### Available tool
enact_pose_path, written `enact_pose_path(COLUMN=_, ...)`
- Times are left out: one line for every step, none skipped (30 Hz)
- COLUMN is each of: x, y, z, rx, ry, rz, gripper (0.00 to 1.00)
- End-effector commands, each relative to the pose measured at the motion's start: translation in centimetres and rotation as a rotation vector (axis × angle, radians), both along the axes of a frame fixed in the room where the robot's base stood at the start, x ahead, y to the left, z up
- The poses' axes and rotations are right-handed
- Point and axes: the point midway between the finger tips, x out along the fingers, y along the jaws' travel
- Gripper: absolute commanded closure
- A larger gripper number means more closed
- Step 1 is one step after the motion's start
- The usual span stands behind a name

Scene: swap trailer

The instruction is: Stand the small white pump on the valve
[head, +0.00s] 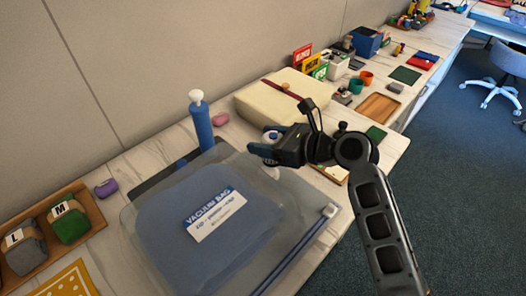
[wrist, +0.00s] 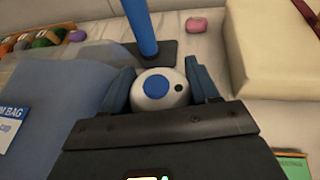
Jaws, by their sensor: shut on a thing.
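The small white pump (wrist: 153,92) is a rounded white body with a blue disc and a small dark dot on it. In the wrist view it sits between the two blue fingers of my gripper (wrist: 162,86), which is shut on it. In the head view my gripper (head: 265,146) is over the back right edge of the vacuum bag (head: 160,222), and part of the white pump (head: 272,134) shows by the fingers. The bag is blue inside clear plastic, with a white label.
A tall blue hand pump (head: 202,128) with a white top stands behind the bag on a dark mat. A cream case (head: 285,100) lies behind my gripper. A wooden tray (head: 92,215) of rolled clothes is at left. A pink soap-like piece (head: 220,118) lies near the wall.

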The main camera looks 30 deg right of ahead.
Motion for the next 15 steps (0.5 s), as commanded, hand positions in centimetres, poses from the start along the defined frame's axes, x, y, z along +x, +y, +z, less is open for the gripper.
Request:
enact_pose_path(x=0.2, y=0.4, z=-0.2, rx=-0.001, ry=0.0, rz=0.001, gripper=0.8)
enact_pose_path(x=0.3, y=0.5, z=-0.3, rx=-0.001, ry=0.0, rz=0.0, gripper=0.8)
enact_pose_path(x=0.4, y=0.6, z=-0.4, rx=-0.001, ry=-0.001, rz=-0.001, gripper=0.8)
enact_pose_path(x=0.4, y=0.7, z=-0.6, rx=-0.001, ry=0.0, rz=0.0, gripper=0.8)
enact_pose_path(x=0.4, y=0.7, z=-0.8, rx=0.0, ry=0.0, rz=0.0, gripper=0.8)
enact_pose_path(x=0.4, y=0.7, z=-1.3, rx=0.0, ry=0.001, rz=0.0, gripper=0.8)
enact_pose_path(x=0.4, y=0.7, z=-1.7, rx=0.001, ry=0.002, rz=-0.001, gripper=0.8)
enact_pose_path(x=0.4, y=0.7, z=-2.2, rx=0.001, ry=0.002, rz=-0.001, gripper=0.8)
enact_pose_path(x=0.4, y=0.7, z=-2.8, rx=0.001, ry=0.002, rz=-0.002, gripper=0.8)
enact_pose_path(x=0.4, y=0.7, z=-3.2, rx=0.001, ry=0.002, rz=-0.001, gripper=0.8)
enact_pose_path(x=0.4, y=0.7, z=-3.6, rx=0.0, ry=0.001, rz=0.0, gripper=0.8)
enact_pose_path(x=0.4, y=0.7, z=-3.9, rx=0.001, ry=0.001, rz=-0.002, gripper=0.8)
enact_pose_path(x=0.4, y=0.7, z=-4.2, rx=0.001, ry=-0.001, rz=-0.001, gripper=0.8)
enact_pose_path(x=0.4, y=0.7, z=-4.3, rx=0.0, ry=-0.001, rz=-0.001, gripper=0.8)
enact_pose_path(x=0.4, y=0.7, z=-4.4, rx=-0.001, ry=-0.001, rz=-0.001, gripper=0.8)
